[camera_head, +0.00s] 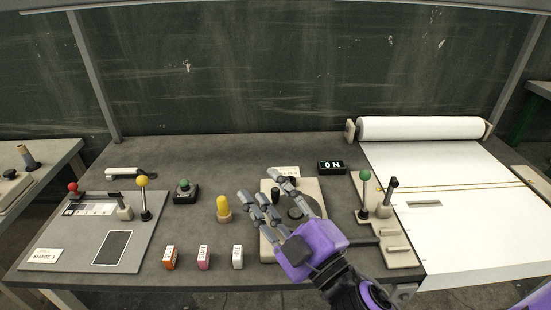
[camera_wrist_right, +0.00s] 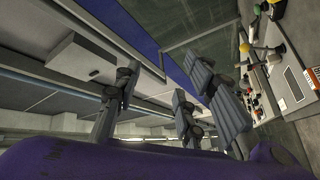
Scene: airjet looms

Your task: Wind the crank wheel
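The crank wheel (camera_head: 296,207) is a dark round disc on a beige base plate (camera_head: 268,240) in the middle of the bench. It is partly hidden by my right gripper (camera_head: 262,190), which has a purple body and grey fingers. The fingers are spread over the left part of the plate, with one finger across the wheel's near left side. I cannot tell whether they touch the wheel or its handle. In the right wrist view the fingers (camera_wrist_right: 165,85) are apart with nothing between them. My left gripper is not in view.
A yellow knob (camera_head: 223,207) and a green button (camera_head: 184,190) stand left of the plate. Several small labelled blocks (camera_head: 203,258) line the front. A green-topped lever (camera_head: 364,195) and a white roll (camera_head: 420,128) are at right. A lever panel (camera_head: 70,235) lies at left.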

